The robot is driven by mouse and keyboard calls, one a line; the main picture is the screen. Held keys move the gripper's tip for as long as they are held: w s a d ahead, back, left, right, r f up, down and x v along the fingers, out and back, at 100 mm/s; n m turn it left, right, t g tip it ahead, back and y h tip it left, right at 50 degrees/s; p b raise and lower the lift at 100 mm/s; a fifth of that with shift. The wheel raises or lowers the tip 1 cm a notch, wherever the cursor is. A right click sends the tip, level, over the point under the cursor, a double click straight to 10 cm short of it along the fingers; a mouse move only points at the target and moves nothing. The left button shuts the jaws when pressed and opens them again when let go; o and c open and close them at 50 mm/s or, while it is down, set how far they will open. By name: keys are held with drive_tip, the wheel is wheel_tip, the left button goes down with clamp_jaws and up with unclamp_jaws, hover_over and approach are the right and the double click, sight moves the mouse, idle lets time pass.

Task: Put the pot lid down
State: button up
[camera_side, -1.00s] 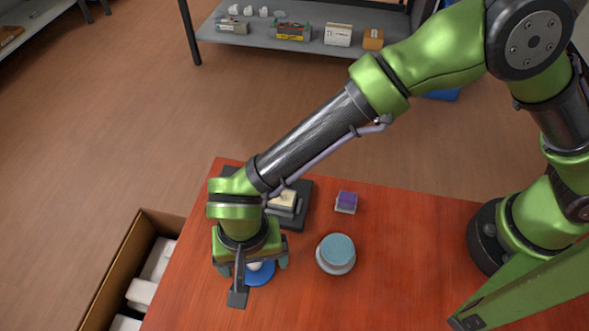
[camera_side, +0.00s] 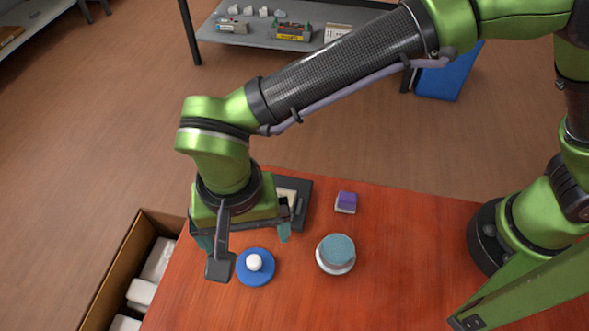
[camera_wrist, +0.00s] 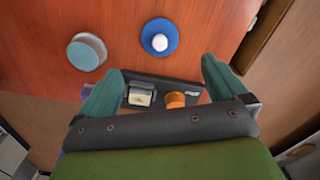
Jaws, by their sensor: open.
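The pot lid (camera_side: 255,272) is a blue disc with a white round knob, lying flat on the red-brown table in the side view. It also shows in the wrist view (camera_wrist: 167,48), clear of both fingers. My gripper (camera_side: 243,238) is open and empty, raised above the table near the lid. Its two teal fingers stand wide apart in the wrist view (camera_wrist: 157,82). A round pot-like thing with a pale blue-grey top (camera_side: 336,252) stands to the right of the lid, apart from it.
A dark tray (camera_side: 305,190) holding a cream block (camera_wrist: 141,95) and an orange piece (camera_wrist: 176,100) lies behind my gripper. A purple-topped block (camera_side: 346,201) sits on the table. A cardboard box with white packages (camera_side: 118,262) stands beyond the left edge.

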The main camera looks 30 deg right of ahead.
drive_tip(key=w+d+r+t+y, duration=0.1)
drive_tip(key=w+d+r, duration=0.2)
drive_tip(key=d+r, duration=0.35)
drive_tip(key=w+d+r+t+y, duration=0.1)
drive_tip(key=w+d+r, duration=0.3)
drive_tip(key=d, duration=0.6)
drive_tip(key=s+d+r+t, duration=0.1)
drive_tip(key=s+d+t, duration=0.1)
drive_tip(key=d, duration=0.9)
drive_tip(key=s+d+r+t, duration=0.1)
drive_tip(key=s+d+t, duration=0.2)
drive_tip(key=d, duration=0.8)
drive_tip(key=shift+s+r+n, duration=0.25)
drive_tip(key=shift+s+n, duration=0.05)
drive_tip(key=shift+s, duration=0.55)
